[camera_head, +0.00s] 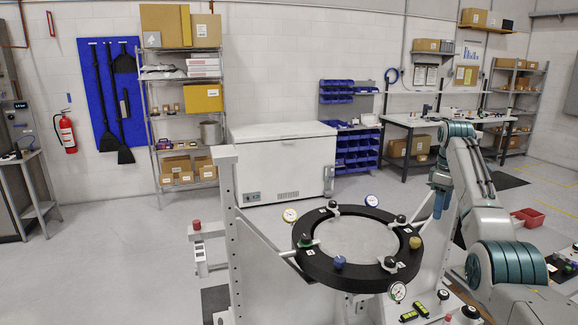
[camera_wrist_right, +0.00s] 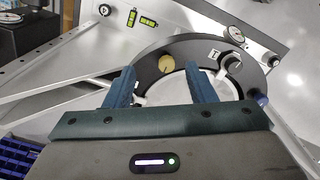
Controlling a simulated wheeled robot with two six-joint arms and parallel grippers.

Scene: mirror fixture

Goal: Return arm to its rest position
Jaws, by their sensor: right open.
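My right arm reaches in from the right in the head view, and its gripper (camera_head: 438,203) points down beside the right rim of the black ring of the fixture (camera_head: 325,270). In the right wrist view the two blue fingers of the gripper (camera_wrist_right: 160,84) stand apart with nothing between them. Beyond the fingertips lie the ring (camera_wrist_right: 150,60), a yellow knob (camera_wrist_right: 166,63) and a black knob (camera_wrist_right: 231,62). I cannot tell how far the fingers are above the ring. My left gripper is not in view.
A tall white post (camera_head: 228,220) rises left of the ring. A white chest (camera_head: 283,160) and a workbench (camera_head: 440,122) stand behind.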

